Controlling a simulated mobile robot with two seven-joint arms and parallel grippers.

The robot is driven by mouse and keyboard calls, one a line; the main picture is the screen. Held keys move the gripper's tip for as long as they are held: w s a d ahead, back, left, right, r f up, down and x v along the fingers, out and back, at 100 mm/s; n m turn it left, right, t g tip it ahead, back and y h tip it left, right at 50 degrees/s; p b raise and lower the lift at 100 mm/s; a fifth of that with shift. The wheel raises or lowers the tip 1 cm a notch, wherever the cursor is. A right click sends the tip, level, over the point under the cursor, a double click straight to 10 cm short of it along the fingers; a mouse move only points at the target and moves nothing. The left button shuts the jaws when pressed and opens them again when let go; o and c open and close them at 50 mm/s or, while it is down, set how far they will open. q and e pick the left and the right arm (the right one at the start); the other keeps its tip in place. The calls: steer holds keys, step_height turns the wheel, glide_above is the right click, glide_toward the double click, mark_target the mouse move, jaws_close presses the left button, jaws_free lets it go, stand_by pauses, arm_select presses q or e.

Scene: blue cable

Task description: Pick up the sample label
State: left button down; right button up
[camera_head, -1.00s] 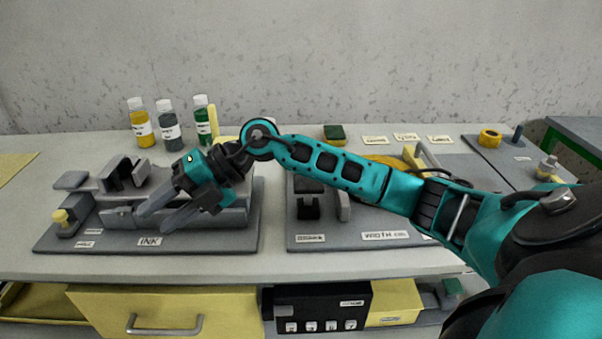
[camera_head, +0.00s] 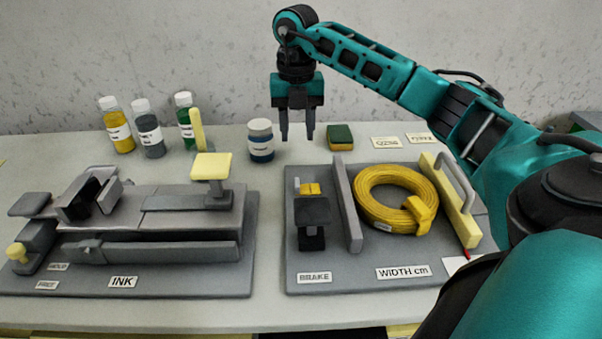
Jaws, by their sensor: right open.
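Small cream label cards lie flat at the back of the bench. One card (camera_head: 384,142) is right of the green and yellow sponge, and another card (camera_head: 420,139) lies right of it, close to my right arm. Their print is too small to read, so I cannot tell which is the sample label. A white piece (camera_head: 455,264) also shows at the front right, partly hidden by my arm. My right gripper (camera_head: 297,138) points down, open and empty, between the blue-labelled jar and the sponge, left of the cards. My left gripper is not in view.
The sponge (camera_head: 340,137) and jar (camera_head: 261,141) flank my right gripper. A grey board (camera_head: 345,272) holds a yellow cable coil (camera_head: 372,202), a grey wall and a handled yellow block (camera_head: 446,205). The ink press (camera_head: 150,225) and several bottles stand left.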

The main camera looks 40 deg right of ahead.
steer(key=b, duration=0.1)
glide_above(297, 181)
steer(key=f, duration=0.6)
steer(key=shift+w+d+f, duration=0.15)
steer(key=shift+d+f, duration=0.05)
steer(key=shift+f, duration=0.7)
step_height(297, 181, down, 4)
steer(key=shift+a+f+b, duration=0.1)
steer(key=shift+a+b, duration=0.05)
steer(key=shift+b, duration=0.4)
steer(key=shift+f, duration=0.45)
steer(key=c, duration=0.3)
jaws_close()
